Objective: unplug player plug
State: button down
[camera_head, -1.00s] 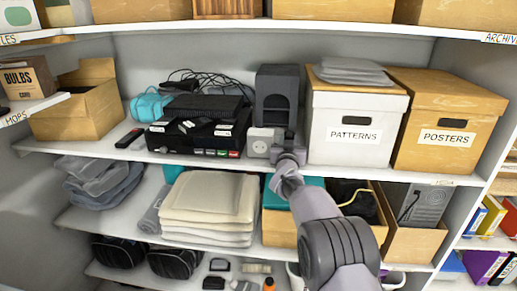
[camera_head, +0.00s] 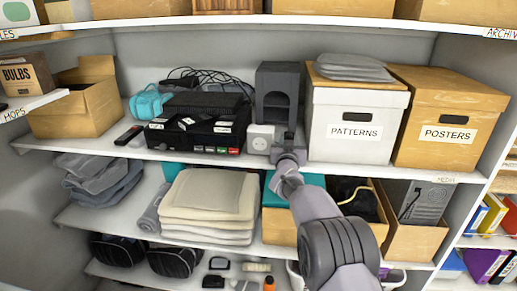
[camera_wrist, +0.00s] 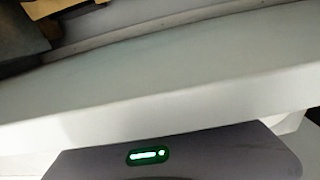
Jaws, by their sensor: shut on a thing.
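The black player (camera_head: 195,137) sits on the upper shelf, with labels and coloured tags along its front. A white wall-type socket block (camera_head: 260,139) stands just right of it, and its round outlet face looks empty. My gripper (camera_head: 289,146) is at the shelf's front edge, right of the socket block and apart from its face. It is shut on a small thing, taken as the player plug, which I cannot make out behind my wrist. The wrist view shows only the shelf edge and my gripper body with a green light (camera_wrist: 148,155); the fingertips are out of sight.
A dark grey speaker-like box (camera_head: 277,98) stands behind my gripper. The white PATTERNS box (camera_head: 335,147) is close on the right, with the POSTERS box (camera_head: 440,160) beyond. Black cables (camera_head: 215,82) lie behind the player. The shelf edge (camera_head: 90,151) runs below.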

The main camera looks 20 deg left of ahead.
jog(key=shift+f+b, duration=0.4)
jog(key=shift+f, duration=0.15)
jog(key=c, duration=0.9)
grip_release()
jog(key=shift+c, duration=0.2)
jog(key=p+v, duration=0.1)
jog(key=v, duration=1.6)
jog(key=s+d+r+m+g, duration=0.1)
jog(key=s+d+r, duration=0.2)
jog(key=d, duration=0.2)
jog(key=s+d+r+m+g+h, duration=0.1)
jog(key=s+d+r+g, duration=0.15)
jog(key=d, duration=0.25)
jog(key=s+d+r+m+g, duration=0.1)
jog(key=s+d+r, duration=0.15)
jog(key=d, duration=0.25)
jog(key=s+d+f+m+g, duration=0.1)
jog(key=s+d, duration=0.3)
jog(key=s, duration=0.6)
jog(key=s+d+f+m+g+h, duration=0.1)
jog(key=s+d+f+g, duration=0.2)
jog(key=s, duration=0.8)
jog(key=s+d+f+m+g, duration=0.2)
jog(key=s+d, duration=0.3)
jog(key=s, duration=0.5)
jog(key=shift+s+g, duration=0.15)
jog(key=shift+g, duration=0.4)
